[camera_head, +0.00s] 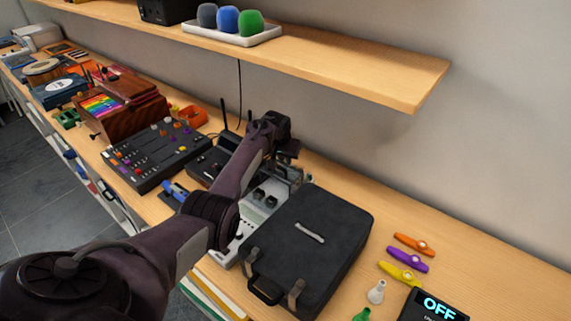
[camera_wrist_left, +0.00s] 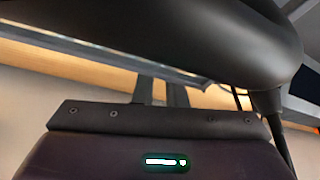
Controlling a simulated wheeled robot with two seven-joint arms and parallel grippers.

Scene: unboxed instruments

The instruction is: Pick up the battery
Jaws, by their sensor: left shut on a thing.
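My left arm crosses the head view from the lower left. My left gripper (camera_head: 287,152) is at its far end, above the back of the bench near the wall, behind the black case. In the left wrist view the gripper's fingers (camera_wrist_left: 160,92) show as two dark uprights, close together, behind the screwed bar. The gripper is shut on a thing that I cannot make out. A large smooth black shape fills the top of that view. I cannot pick out a battery in either view; the forearm hides part of the bench. My right gripper is not in view.
The black case (camera_head: 318,250) lies on the wooden bench (camera_head: 475,265). Kazoos (camera_head: 408,258) and a display reading OFF (camera_head: 437,306) are at right. A black mixer (camera_head: 157,152) and a wooden box (camera_head: 130,115) stand left. A shelf (camera_head: 345,60) overhangs the back.

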